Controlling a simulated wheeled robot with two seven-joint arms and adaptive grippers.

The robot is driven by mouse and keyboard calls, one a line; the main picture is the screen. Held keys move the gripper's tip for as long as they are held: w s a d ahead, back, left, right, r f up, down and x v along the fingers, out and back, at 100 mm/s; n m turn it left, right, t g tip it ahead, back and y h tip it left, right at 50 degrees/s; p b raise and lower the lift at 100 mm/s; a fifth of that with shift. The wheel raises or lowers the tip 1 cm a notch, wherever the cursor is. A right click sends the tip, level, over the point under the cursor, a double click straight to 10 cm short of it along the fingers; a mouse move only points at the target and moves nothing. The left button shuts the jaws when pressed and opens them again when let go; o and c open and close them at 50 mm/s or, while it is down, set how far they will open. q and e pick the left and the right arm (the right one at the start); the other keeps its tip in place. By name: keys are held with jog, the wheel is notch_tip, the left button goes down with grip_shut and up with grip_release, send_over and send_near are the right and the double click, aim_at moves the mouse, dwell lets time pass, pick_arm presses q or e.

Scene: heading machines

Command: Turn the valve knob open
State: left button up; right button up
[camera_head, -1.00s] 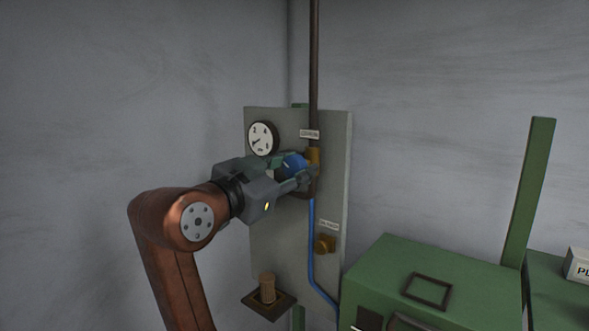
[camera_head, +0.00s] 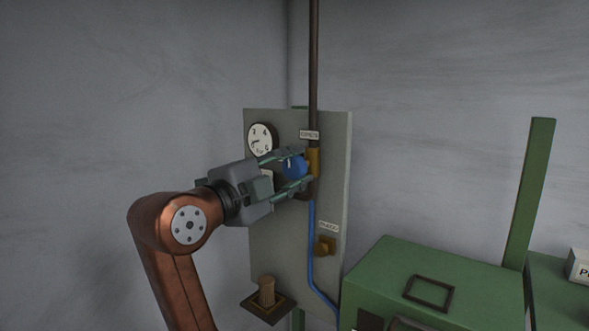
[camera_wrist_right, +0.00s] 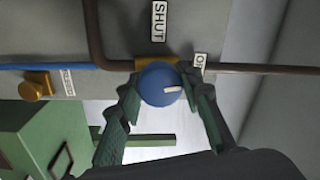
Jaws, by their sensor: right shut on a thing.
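The blue valve knob (camera_head: 294,166) sits on a brass valve body (camera_head: 313,163) on the grey panel (camera_head: 285,230). My right gripper (camera_head: 298,168) is shut on the knob, one finger on each side. In the right wrist view the round knob (camera_wrist_right: 160,84) shows between the two fingers, and its white mark points right. A SHUT label (camera_wrist_right: 158,20) is above the knob there, and a partly hidden label beginning with "O" (camera_wrist_right: 201,62) is right of it. My left gripper is out of view.
A round gauge (camera_head: 261,139) is above my right gripper on the panel. A second brass fitting (camera_head: 325,246) is lower down, by a blue hose (camera_head: 311,250). A green cabinet (camera_head: 440,265) stands at right. A dark pipe (camera_head: 314,60) runs up from the valve.

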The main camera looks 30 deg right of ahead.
jog(key=shift+r+m, duration=0.1)
jog(key=shift+m, duration=0.8)
jog(key=o, duration=1.2)
jog(key=shift+c, duration=0.2)
jog(key=v, duration=1.2)
